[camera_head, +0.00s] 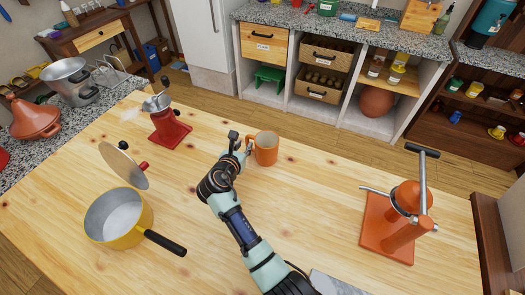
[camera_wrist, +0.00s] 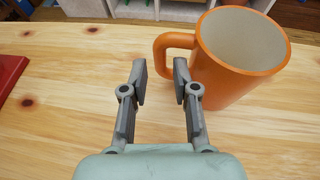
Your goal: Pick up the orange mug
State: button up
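The orange mug (camera_head: 266,149) stands upright on the wooden table near its back edge. In the wrist view the mug (camera_wrist: 225,85) is at the upper right, with its handle (camera_wrist: 168,50) pointing left and its pale inside showing. My gripper (camera_head: 241,145) is just left of the mug, on the handle side. In the wrist view my gripper (camera_wrist: 160,75) has its two fingers apart with nothing between them. The handle lies just beyond the fingertips, nearer the right finger. I cannot tell whether that finger touches the mug.
A red grinder (camera_head: 170,127) stands left of my gripper. A yellow saucepan (camera_head: 118,222) and a round lid (camera_head: 124,166) are farther left. An orange press (camera_head: 397,225) stands at the right. The table (camera_head: 315,195) between mug and press is clear.

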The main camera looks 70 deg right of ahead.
aim_at(247, 142)
jog(key=b+x, duration=0.2)
jog(key=x, duration=0.2)
jog(key=shift+d+f, duration=0.1)
jog(key=shift+d, duration=0.3)
grip_shut()
